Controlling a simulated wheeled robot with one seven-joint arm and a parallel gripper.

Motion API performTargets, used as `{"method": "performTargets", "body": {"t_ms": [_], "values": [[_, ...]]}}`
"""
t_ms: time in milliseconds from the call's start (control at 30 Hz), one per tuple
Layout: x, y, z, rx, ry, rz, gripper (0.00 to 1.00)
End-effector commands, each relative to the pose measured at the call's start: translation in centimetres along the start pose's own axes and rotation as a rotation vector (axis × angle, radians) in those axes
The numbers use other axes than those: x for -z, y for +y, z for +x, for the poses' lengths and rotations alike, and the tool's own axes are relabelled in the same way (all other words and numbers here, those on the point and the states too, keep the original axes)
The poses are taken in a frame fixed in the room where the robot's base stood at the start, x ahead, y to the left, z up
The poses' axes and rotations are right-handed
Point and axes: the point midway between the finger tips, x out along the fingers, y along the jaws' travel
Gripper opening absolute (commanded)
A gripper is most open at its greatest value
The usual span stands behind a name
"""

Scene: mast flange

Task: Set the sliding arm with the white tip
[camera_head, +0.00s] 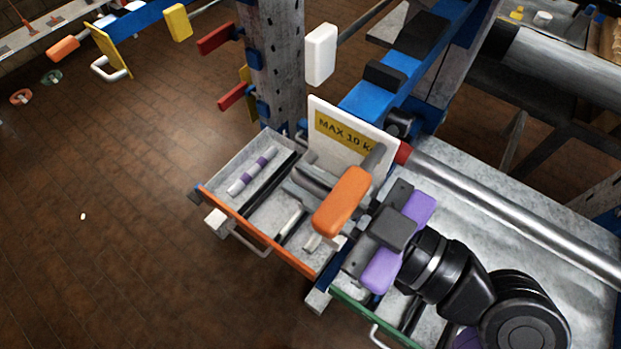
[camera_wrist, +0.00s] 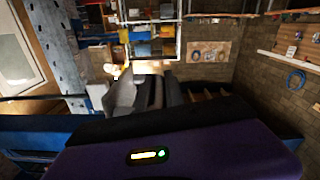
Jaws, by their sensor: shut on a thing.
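A white block (camera_head: 321,54) is the tip of a thin dark rod in the upper middle of the head view, next to the grey post. My gripper (camera_head: 352,222) is low and to the right of it, well apart, over the open drawers. Its fingers point up-left and are shut at an orange block (camera_head: 341,201), which seems to sit on a grey bar. The block partly hides the fingertips, so the exact grip is unclear. In the wrist view, the grey and dark fingers (camera_wrist: 145,92) show, but what they hold is not clear.
A sign plate (camera_head: 345,135) reading "MAX 10 k" stands behind my gripper. An orange-fronted drawer (camera_head: 262,232) holds a purple-banded cylinder (camera_head: 252,171). A steel tube (camera_head: 510,215) runs right. Red-tipped arms (camera_head: 216,38) and a blue beam (camera_head: 405,62) flank the white tip. Left floor is mostly open.

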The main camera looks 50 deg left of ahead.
Motion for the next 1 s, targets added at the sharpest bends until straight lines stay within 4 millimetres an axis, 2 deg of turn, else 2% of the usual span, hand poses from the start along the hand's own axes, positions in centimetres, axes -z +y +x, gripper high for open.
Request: {"method": "performTargets", "body": {"t_ms": [200,367,1000], "values": [[0.1,0.1,-0.1,-0.002,0.001,-0.003,0.0],[-0.8,-0.1,-0.1,-0.002,0.001,-0.003,0.0],[-8.4,-1.6,-0.1,-0.002,0.0,-0.001,0.0]]}}
